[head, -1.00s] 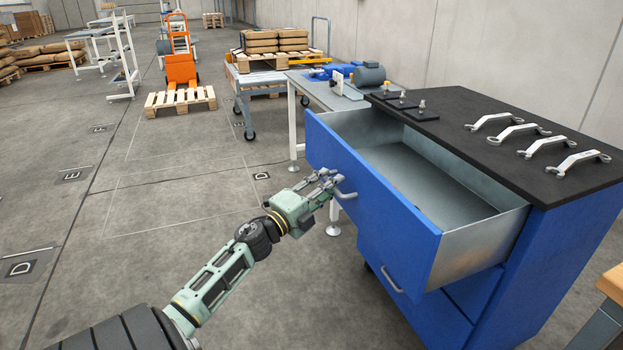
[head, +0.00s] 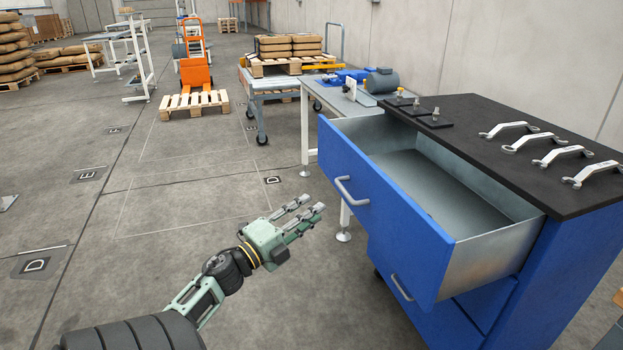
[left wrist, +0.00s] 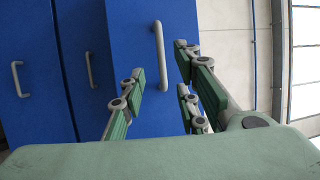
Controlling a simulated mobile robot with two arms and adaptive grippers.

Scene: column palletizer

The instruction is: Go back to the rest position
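My left gripper (head: 308,208) is open and empty in the head view, apart from the blue drawer front and to the left of its grey handle (head: 350,190). In the left wrist view, its green-padded fingers (left wrist: 160,92) are spread, with the handle (left wrist: 160,55) beyond them. The top drawer (head: 385,205) is pulled out, and its metal inside looks empty. It belongs to a blue cabinet (head: 575,260) with a black top. My right gripper is not in view.
Several wrenches (head: 540,145) and small studs on black plates (head: 435,120) lie on the cabinet top. A grey table (head: 340,98) with a motor (head: 383,80) stands behind. An orange stacker (head: 195,75) is at a pallet.

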